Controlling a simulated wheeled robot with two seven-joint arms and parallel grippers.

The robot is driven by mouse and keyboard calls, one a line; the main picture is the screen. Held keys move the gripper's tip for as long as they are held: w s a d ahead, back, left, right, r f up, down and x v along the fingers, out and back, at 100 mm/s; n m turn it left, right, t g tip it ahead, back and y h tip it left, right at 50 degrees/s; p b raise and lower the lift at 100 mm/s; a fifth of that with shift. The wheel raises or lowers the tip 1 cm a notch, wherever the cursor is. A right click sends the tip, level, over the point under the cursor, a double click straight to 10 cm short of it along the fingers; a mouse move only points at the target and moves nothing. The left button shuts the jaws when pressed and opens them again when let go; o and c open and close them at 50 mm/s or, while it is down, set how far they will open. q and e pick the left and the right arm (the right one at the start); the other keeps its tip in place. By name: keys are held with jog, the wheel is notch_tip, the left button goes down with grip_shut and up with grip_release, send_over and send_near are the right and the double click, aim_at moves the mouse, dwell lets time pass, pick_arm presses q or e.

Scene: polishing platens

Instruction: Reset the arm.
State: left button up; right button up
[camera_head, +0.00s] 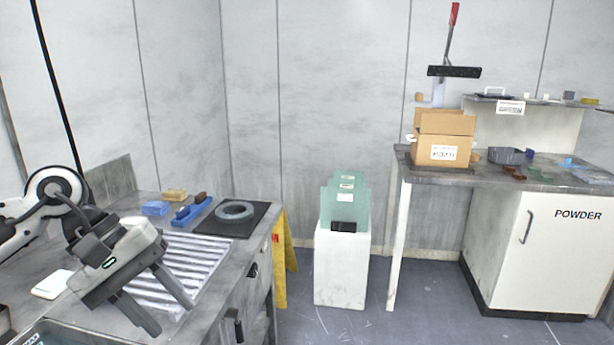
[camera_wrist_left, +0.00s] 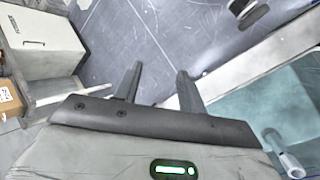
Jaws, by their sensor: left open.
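My left arm comes in from the left in the head view. Its gripper (camera_head: 168,312) is open and empty, with two dark fingers pointing down and to the right above the near end of the ribbed drainboard (camera_head: 200,262) on the grey counter. In the left wrist view the same gripper (camera_wrist_left: 160,72) shows its two fingers apart with nothing between them and the floor behind. My right gripper is in neither view.
On the counter lie a grey ring (camera_head: 235,211) on a black mat (camera_head: 255,222), a blue tray (camera_head: 192,212), blue and yellow blocks and a white slab (camera_head: 52,284). A sink edge (camera_head: 60,325) is at the near left.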

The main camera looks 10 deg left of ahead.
pick_arm(q)
jog(key=d+r+n+t+h+p, duration=0.1)
jog(key=d+n+t+h+p, duration=0.15)
jog(key=d+n+h, duration=1.25)
jog(key=a+f+m+t+y+p, duration=0.15)
jog(key=f+m+t+y, duration=0.35)
jog(key=m, duration=0.7)
jog(key=a+f+m+t+y+b, duration=0.15)
jog(key=f+m+t+y, duration=0.3)
jog(key=m, duration=0.65)
jog(key=a+f+m+t+y+p, duration=0.2)
jog(key=a+f+m+t+y, duration=0.3)
jog(key=m, duration=0.7)
jog(key=s+f+n+g+y, duration=0.4)
jog(key=s+f+n+g, duration=0.3)
jog(key=s+f+n, duration=0.4)
notch_tip(320, 180, down, 4)
jog(key=shift+s+d+n+y, duration=0.15)
jog(key=shift+s+n+y, duration=0.15)
jog(key=shift+s+y, duration=0.05)
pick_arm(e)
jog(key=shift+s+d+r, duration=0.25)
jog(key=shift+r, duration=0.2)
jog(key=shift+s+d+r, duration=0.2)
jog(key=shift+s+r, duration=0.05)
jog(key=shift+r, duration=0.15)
